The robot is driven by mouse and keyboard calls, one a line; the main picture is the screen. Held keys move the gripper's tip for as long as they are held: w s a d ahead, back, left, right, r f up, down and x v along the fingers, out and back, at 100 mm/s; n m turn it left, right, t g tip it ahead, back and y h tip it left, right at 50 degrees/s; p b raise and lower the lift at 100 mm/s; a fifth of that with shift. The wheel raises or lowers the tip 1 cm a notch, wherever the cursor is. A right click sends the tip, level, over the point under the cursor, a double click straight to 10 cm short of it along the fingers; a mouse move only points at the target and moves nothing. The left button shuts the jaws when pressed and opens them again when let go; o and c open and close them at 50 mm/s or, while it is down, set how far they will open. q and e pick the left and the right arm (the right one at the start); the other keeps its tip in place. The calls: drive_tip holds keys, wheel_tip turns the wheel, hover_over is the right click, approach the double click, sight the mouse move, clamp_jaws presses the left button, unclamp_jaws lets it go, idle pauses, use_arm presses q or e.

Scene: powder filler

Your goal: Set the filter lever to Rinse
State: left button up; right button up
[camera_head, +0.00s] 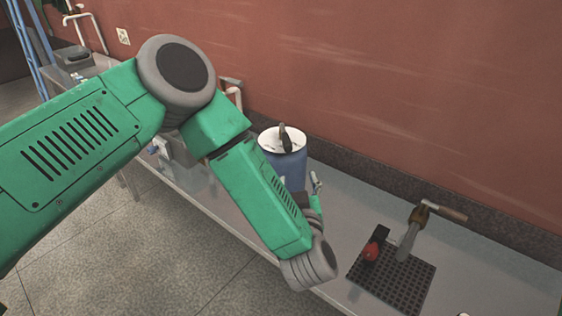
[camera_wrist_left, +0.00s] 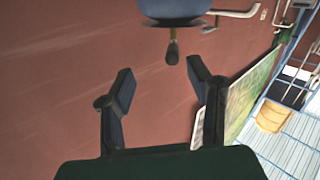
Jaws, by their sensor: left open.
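The filter is a blue cylinder (camera_head: 287,165) with a white, marked top (camera_head: 270,140), standing on the grey bench. A dark lever (camera_head: 286,138) stands on the top's middle; the markings are too small to read, so its setting cannot be told. In the left wrist view the blue body (camera_wrist_left: 175,8) is at the top edge, with the dark lever (camera_wrist_left: 172,52) pointing down. My left gripper (camera_wrist_left: 162,84) is open and empty, its fingers on either side of the lever's line but apart from it. In the head view my left arm hides most of the gripper. My right gripper is out of view.
A red wall (camera_head: 430,90) runs behind the bench. Grey fixtures and pipes stand at the far left.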

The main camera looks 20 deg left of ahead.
sight(286, 141)
use_arm(q)
drive_tip(key=w+a, duration=0.2)
drive_tip(key=w, duration=0.2)
drive_tip(key=w+a+r+n+y+b, duration=0.1)
drive_tip(key=w+a, duration=0.1)
drive_tip(key=w, duration=0.2)
drive_tip(key=w+a+r+y+b, duration=0.1)
drive_tip(key=w+a, duration=0.1)
drive_tip(key=w, duration=0.2)
drive_tip(key=shift+w+a, duration=0.2)
drive_tip(key=shift+a, duration=0.2)
clamp_jaws()
